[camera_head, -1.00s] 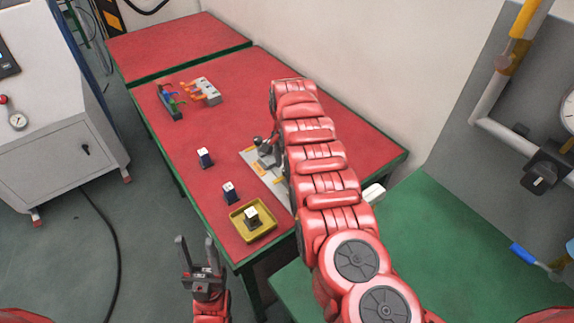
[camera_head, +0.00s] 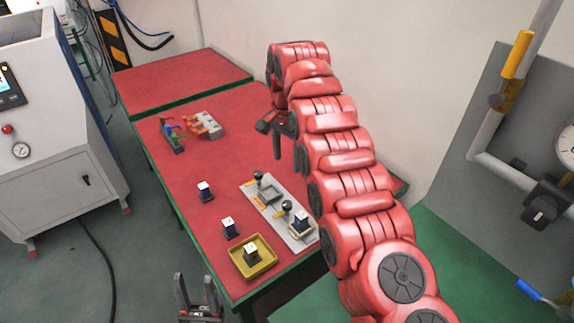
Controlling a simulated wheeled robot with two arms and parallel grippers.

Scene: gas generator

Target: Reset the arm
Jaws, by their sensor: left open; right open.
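My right arm rises from the lower right and reaches over the right side of the red table (camera_head: 205,158). My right gripper (camera_head: 272,142) hangs from its far end, above the table, open and empty. My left gripper (camera_head: 198,300) is open and empty at the bottom, in front of the table's near edge, with its fingers pointing up.
A grey plate (camera_head: 296,240) with clamps and a small block stands near the table's front right. A yellow tray (camera_head: 270,268) holds another block. Two blocks (camera_head: 205,191) (camera_head: 229,227) stand to the left. Coloured parts (camera_head: 206,126) lie farther back. Piping (camera_head: 500,165) is at right.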

